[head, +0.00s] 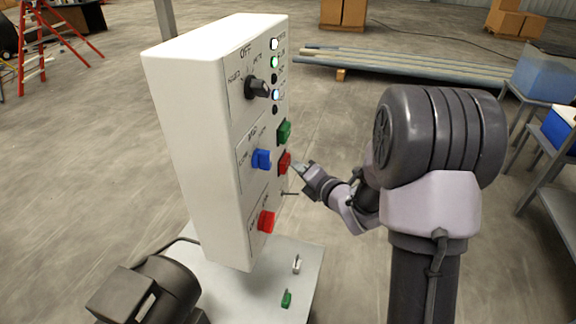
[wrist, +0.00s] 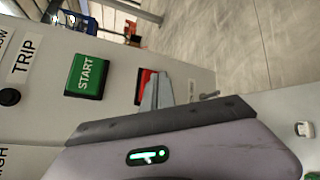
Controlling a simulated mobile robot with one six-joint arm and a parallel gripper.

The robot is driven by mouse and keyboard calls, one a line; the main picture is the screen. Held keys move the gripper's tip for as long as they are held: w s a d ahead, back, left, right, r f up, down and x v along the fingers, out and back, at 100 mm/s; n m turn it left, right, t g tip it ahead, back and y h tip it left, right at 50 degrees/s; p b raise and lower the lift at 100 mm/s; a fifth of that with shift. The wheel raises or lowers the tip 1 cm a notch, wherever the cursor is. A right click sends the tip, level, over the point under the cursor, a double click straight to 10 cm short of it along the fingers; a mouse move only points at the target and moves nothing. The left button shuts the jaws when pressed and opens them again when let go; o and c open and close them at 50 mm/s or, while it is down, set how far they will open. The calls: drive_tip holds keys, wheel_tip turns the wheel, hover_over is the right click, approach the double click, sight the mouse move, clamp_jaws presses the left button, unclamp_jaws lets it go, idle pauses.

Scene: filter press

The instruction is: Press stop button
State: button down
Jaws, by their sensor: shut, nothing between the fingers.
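The red stop button (head: 285,162) is on the white control box (head: 200,140), just below the green start button (head: 284,132). My gripper (head: 295,167) is shut and empty, its tip right in front of the red button; I cannot tell whether they touch. In the wrist view the closed fingers (wrist: 155,88) cover most of the red button (wrist: 142,84), with only its left and upper part showing; its label is hidden. The green button (wrist: 86,76) in that view reads START.
The panel also has a black knob (head: 258,89), a blue knob (head: 261,159) and a red knob (head: 266,221). A thin metal peg (head: 290,193) sticks out below the stop button. A dark motor (head: 150,292) stands at the front.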

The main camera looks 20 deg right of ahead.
drive_tip(key=shift+w+a+b, duration=0.3)
drive_tip(key=shift+a+b, duration=0.2)
idle(0.8)
drive_tip(key=shift+s+d+b, duration=0.35)
drive_tip(key=shift+s+d, duration=0.2)
drive_tip(key=shift+d, duration=0.25)
drive_tip(key=shift+d, duration=0.1)
drive_tip(key=s+d, duration=0.1)
drive_tip(key=d, duration=0.1)
drive_tip(key=s+d+b, duration=0.1)
drive_tip(key=d, duration=0.1)
drive_tip(key=shift+s, duration=0.4)
drive_tip(key=shift+r, duration=0.1)
idle(0.3)
